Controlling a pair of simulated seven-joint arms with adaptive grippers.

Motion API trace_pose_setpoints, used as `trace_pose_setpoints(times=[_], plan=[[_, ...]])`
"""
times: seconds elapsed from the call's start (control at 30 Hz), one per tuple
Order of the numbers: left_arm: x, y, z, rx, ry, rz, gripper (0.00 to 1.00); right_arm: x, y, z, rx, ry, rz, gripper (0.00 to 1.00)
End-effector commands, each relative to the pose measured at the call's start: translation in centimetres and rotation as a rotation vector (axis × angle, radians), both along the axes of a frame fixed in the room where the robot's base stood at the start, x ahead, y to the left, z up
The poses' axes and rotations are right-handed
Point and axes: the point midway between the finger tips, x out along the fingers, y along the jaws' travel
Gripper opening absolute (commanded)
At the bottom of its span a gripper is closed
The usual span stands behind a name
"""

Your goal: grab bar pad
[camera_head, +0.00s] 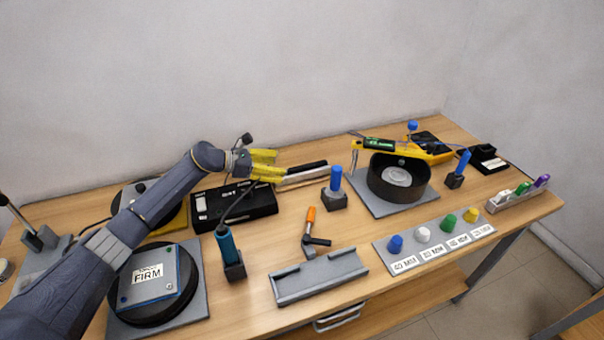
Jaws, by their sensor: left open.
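My left gripper (278,164) has yellow fingers and is open at the back middle of the table. Its fingertips point right, at the near end of a slim pale bar with a black strip on top (305,172), which may be the bar pad. Fingers and bar overlap in the picture; I cannot tell if they touch. No grip on the bar shows. The bar's left end is partly hidden by the fingers. My right gripper is not in view.
A black labelled box (236,206) lies below the gripper. A blue-handled tool (336,180) stands right of it. A round black bowl (398,180) and yellow device (430,152) are further right. An empty grey tray (318,278) and FIRM pad (150,280) are in front.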

Motion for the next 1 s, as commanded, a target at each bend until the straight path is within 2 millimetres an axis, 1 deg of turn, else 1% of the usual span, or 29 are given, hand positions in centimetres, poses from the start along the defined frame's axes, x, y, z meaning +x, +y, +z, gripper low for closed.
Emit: trace_pose_setpoints(times=[0.1,0.37,0.53,0.7,0.83,1.0], plan=[[0.4,-0.9,-0.4,-0.001,0.000,0.000,0.67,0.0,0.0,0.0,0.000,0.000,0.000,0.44],[0.8,-1.9,-0.8,-0.001,0.000,-0.001,0.67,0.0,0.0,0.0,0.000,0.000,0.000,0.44],[1.5,-3.8,-1.4,-0.004,0.001,-0.001,0.67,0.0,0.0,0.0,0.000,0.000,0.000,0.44],[2.2,-5.2,-2.2,-0.002,0.002,0.001,0.67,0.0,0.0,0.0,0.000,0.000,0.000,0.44],[2.5,-5.8,-2.5,-0.002,0.001,0.001,0.67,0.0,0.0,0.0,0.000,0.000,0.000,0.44],[2.5,-5.9,-2.5,0.000,0.000,0.001,0.67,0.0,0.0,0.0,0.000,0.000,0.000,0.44]])
